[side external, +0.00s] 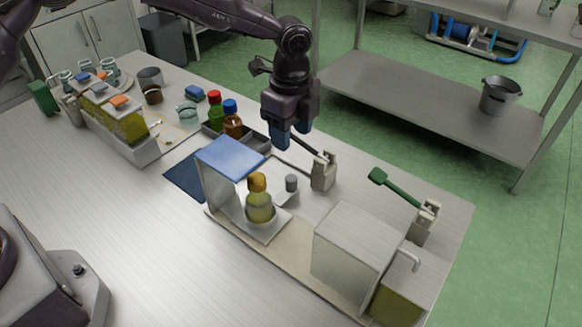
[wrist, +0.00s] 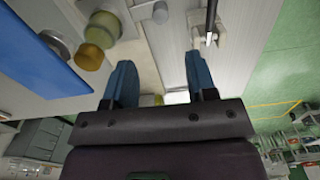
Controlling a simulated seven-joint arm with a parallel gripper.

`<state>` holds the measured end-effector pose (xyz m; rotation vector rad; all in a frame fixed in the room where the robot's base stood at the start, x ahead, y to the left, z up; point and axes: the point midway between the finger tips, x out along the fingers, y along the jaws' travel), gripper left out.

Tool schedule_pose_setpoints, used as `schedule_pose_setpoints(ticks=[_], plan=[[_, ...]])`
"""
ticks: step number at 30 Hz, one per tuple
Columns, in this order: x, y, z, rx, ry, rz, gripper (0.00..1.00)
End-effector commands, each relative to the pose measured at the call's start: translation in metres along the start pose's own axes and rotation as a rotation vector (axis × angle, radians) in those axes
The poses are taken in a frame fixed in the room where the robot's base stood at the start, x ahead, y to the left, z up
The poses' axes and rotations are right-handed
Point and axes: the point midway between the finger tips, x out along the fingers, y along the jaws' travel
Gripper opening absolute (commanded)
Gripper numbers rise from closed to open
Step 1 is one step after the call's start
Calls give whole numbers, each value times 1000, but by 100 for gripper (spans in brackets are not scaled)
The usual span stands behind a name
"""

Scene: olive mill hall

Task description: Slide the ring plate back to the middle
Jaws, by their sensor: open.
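A pale flat plate (side external: 286,198) with a short grey knob (side external: 291,183) lies beside a bottle of yellow-green oil (side external: 260,208) with an amber cap. I take this plate for the ring plate; its ring is not clearly seen. The bottle stands upright at the open side of a stand with a blue top (side external: 230,158). In the wrist view the knob (wrist: 160,14) is beyond my fingertips, and the bottle (wrist: 103,29) and amber cap (wrist: 88,57) are to the left. My gripper (side external: 291,134) is open and empty, above and behind the plate; its blue fingers point down.
A beige holder (side external: 324,172) with a dark-handled tool stands right of the knob. A grey tray (side external: 248,137) with bottles is behind the stand. A metal box (side external: 356,246) and a green scoop (side external: 378,177) are at right. The left front of the table is clear.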

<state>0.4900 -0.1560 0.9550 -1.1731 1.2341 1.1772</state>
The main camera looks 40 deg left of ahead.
Motion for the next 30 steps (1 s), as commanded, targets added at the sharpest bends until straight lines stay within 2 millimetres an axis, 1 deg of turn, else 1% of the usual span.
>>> schedule_pose_setpoints(ticks=[1,3,9,12,15,18,20,23,26,30], plan=[[0,0,0,134,-1,0,52],[1,0,0,338,-2,0,52],[1,0,0,895,-4,0,52],[1,0,0,1110,-5,0,52],[1,0,0,1259,-6,0,52],[2,0,0,1340,-6,1,52],[3,0,0,1362,-5,2,52],[11,0,0,1371,-5,3,52],[27,0,0,1370,-4,5,52],[56,0,0,1368,-3,5,52]])
